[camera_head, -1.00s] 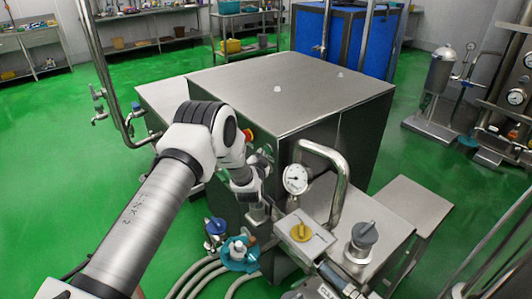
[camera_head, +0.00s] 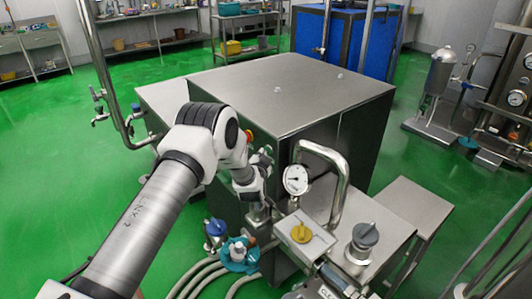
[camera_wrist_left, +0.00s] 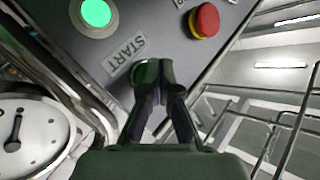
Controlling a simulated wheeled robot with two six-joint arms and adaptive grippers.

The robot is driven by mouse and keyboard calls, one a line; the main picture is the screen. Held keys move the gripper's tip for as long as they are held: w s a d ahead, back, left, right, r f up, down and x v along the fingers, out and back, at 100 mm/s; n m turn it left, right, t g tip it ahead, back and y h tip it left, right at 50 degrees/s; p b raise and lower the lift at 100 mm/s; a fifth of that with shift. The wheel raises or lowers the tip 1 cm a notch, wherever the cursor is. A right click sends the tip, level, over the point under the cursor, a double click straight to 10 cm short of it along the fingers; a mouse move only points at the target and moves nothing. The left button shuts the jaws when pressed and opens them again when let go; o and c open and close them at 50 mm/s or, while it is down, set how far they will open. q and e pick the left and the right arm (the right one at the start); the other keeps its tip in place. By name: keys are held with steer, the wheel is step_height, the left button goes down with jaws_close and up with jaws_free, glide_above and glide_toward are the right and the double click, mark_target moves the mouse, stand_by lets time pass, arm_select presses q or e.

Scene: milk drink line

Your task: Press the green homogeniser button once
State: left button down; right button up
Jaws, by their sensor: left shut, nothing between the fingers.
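The green button (camera_wrist_left: 97,13) is lit, in a metal ring on the grey panel at the top left of the left wrist view. A START label (camera_wrist_left: 124,62) sits below it. My left gripper (camera_wrist_left: 153,70) is shut and empty, its fingertips beside the label and apart from the green button in the picture. I cannot tell whether the fingertips touch the panel. In the head view my left gripper (camera_head: 264,157) is at the front side of the steel homogeniser cabinet (camera_head: 285,90). The green button is hidden there. My right gripper is not in view.
A red stop button (camera_wrist_left: 206,19) with a yellow base is right of the green one. A pressure gauge (camera_head: 296,180) and a bent steel pipe (camera_head: 338,190) stand close right of my left gripper. Green floor is open at left.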

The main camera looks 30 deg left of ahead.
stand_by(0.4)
arm_select(q)
steer(key=shift+s+a+p, duration=0.3)
steer(key=shift+s+p, duration=0.1)
steer(key=shift+s, duration=0.35)
steer(key=s, duration=0.1)
steer(key=s+a+p, duration=0.1)
steer(key=s, duration=0.1)
steer(key=s+a+p, duration=0.1)
steer(key=shift+s, duration=0.3)
stand_by(0.5)
